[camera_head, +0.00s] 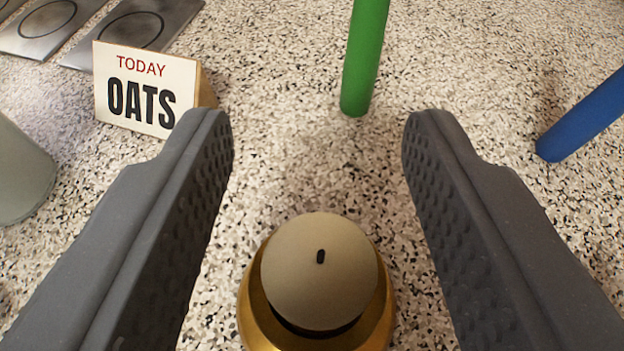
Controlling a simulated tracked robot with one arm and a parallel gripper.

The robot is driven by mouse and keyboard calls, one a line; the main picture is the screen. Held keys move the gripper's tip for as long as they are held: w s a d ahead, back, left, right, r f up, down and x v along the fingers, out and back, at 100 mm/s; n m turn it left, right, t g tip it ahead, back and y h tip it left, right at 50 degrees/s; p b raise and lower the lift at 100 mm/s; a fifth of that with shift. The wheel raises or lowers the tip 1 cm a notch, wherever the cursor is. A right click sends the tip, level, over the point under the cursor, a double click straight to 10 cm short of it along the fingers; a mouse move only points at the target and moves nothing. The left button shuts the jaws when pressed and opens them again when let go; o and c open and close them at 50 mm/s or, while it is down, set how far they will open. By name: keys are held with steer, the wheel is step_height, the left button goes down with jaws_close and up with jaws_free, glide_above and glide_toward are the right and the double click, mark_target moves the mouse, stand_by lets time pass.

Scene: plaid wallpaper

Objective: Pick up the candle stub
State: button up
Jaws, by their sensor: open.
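The candle stub (319,271) is a pale beige, round stub with a short dark wick, seen from above at the bottom middle. It sits in a brass-coloured holder (256,318), whose lower part is cut off by the frame edge. My gripper (318,130) is open. Its two grey textured fingers stand left and right of the candle stub, apart from it, with the tips reaching past it in the picture. Nothing is between the fingertips but speckled surface beyond.
A sign reading "TODAY OATS" (146,88) stands at upper left, near flat metal plates (130,28) with dark rings. A green post (364,60) rises beyond the fingertips. A blue post (584,117) is at right, a grey-green rounded object (20,175) at left. The speckled surface (480,70) between is clear.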

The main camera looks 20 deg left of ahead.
jaws_close()
steer(key=shift+r, duration=0.1)
stand_by(0.3)
